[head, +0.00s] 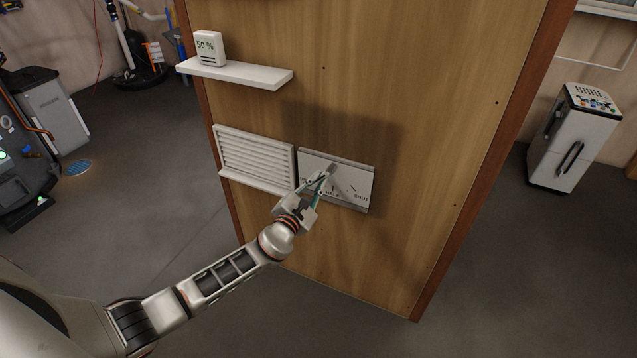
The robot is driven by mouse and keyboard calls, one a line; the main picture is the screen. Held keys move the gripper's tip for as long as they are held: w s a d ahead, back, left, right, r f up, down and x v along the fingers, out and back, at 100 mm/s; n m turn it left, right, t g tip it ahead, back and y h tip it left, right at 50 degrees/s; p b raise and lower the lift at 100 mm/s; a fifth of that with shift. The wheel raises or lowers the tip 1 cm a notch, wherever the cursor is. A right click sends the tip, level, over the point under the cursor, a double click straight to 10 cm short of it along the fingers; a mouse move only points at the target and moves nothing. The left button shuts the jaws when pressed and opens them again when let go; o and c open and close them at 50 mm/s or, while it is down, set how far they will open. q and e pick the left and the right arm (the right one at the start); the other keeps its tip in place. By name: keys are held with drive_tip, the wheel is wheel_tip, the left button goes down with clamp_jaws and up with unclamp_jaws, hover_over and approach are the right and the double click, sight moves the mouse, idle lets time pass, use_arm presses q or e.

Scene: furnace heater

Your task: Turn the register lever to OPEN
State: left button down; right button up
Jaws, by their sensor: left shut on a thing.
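The register plate (350,168) is a light panel on the wooden wall, with tick marks and the labels HALF and SHUT readable at its middle and right. Its left part is hidden behind my gripper. The slatted register (255,158) is just left of the plate. My right gripper is not in view.
A white shelf (235,72) juts out above the register and holds a small display reading 50 % (209,48). A white cabinet (574,137) stands at the right. Dark equipment (25,150) stands at the left. The grey floor (150,215) between is mostly clear.

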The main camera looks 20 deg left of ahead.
use_arm(q)
drive_tip(key=shift+a+r+m, duration=0.1)
drive_tip(key=shift+a+m, duration=0.1)
drive_tip(key=shift+m, duration=0.3)
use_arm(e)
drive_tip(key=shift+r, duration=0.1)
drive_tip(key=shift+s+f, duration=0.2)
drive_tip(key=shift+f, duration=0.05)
use_arm(q)
drive_tip(key=c, duration=2.1)
unclamp_jaws()
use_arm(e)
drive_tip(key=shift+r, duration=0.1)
use_arm(q)
drive_tip(key=s, duration=1.2)
drive_tip(key=shift+a, duration=0.25)
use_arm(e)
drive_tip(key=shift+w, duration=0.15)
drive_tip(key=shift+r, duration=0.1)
